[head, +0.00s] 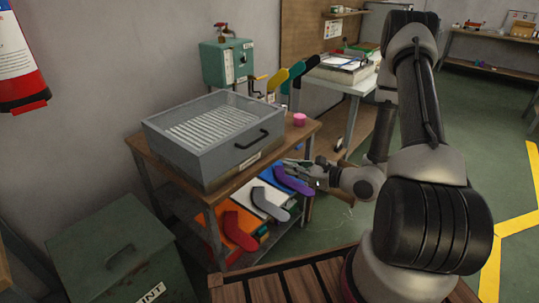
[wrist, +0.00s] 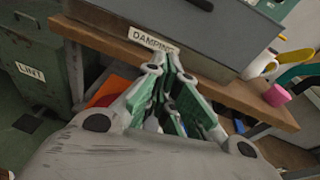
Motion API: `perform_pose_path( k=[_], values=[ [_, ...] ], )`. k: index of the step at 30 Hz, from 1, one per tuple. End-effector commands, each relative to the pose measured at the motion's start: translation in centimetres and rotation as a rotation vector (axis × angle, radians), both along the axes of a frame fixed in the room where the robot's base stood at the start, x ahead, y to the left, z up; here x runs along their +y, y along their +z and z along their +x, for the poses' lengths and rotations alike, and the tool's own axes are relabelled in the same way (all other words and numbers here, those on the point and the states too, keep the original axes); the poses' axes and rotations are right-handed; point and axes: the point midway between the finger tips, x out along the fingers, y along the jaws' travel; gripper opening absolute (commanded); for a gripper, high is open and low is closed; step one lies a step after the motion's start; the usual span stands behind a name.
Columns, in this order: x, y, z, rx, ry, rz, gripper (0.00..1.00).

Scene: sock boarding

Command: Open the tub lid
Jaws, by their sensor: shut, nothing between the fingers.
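A grey tub (head: 205,170) stands on a wooden-topped bench, labelled "DAMPING" in the wrist view (wrist: 195,62). Its top looks covered by a clear, closed lid (head: 205,122) with pale slats showing beneath. A black bar handle (head: 251,139) is on the front; part of it shows in the wrist view (wrist: 201,4). My gripper (head: 287,162) is in front of the bench at the tub's right, apart from the handle. In the wrist view my gripper (wrist: 172,60) has its fingertips together, empty, pointing toward the label.
Sock shapes on coloured sheets, including a red one (head: 238,232) and a purple one (head: 292,181), lie on the shelf below. A pink cup (head: 299,119) stands on the bench's right end. A green LINT bin (head: 120,255) stands at lower left. Green floor is clear at right.

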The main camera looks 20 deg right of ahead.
Motion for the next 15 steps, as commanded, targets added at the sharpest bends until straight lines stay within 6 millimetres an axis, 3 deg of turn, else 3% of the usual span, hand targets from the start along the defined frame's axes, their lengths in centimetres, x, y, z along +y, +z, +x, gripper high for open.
perform_pose_path(
  k=[3, 6, 11, 15],
  values=[
    [-1.7, 0.4, 2.5, -0.048, -0.108, -0.026, 0.0],
    [-2.4, 0.9, 3.6, -0.084, -0.152, -0.042, 0.0],
    [-1.6, 0.8, 4.6, -0.1, -0.142, -0.053, 0.0],
    [-0.2, 0.5, 6.7, -0.101, -0.14, -0.053, 0.0]
  ],
)
